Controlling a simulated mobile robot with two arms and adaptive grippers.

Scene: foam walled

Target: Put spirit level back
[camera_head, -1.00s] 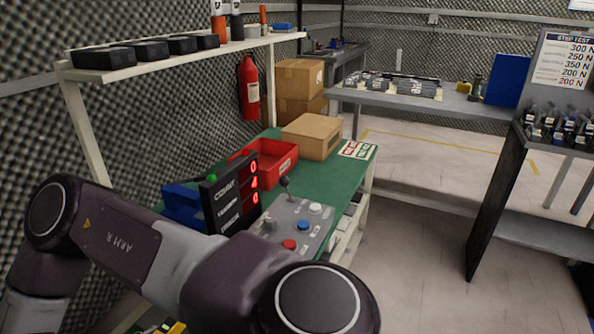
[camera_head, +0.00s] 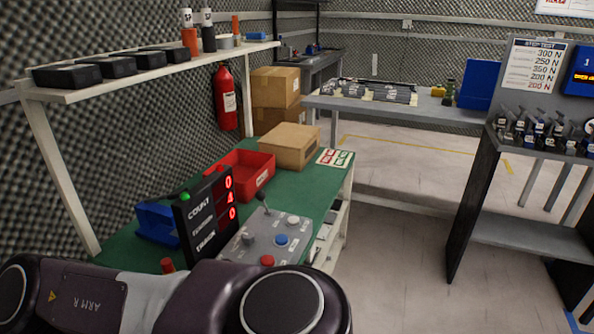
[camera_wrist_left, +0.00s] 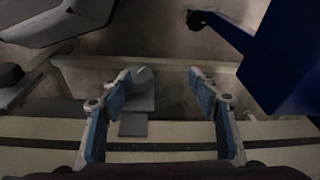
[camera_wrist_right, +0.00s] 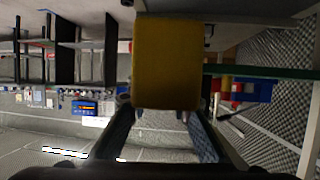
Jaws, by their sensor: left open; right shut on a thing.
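In the right wrist view my right gripper (camera_wrist_right: 158,108) is shut on a yellow block-like thing (camera_wrist_right: 165,60). It looks like the spirit level seen end-on, but no vials or markings show. In the left wrist view my left gripper (camera_wrist_left: 160,76) is open, with nothing between its blue-padded fingers. Neither gripper shows in the head view, where a dark arm link of mine covers the lower left. The spirit level cannot be made out there.
The green bench (camera_head: 312,180) holds a red bin (camera_head: 240,172), a cardboard box (camera_head: 290,146), a counter display (camera_head: 207,213) and a button panel (camera_head: 262,240). A shelf (camera_head: 150,70) stands above it. A grey table (camera_head: 420,107) is at the back. Floor (camera_head: 390,245) to the right is clear.

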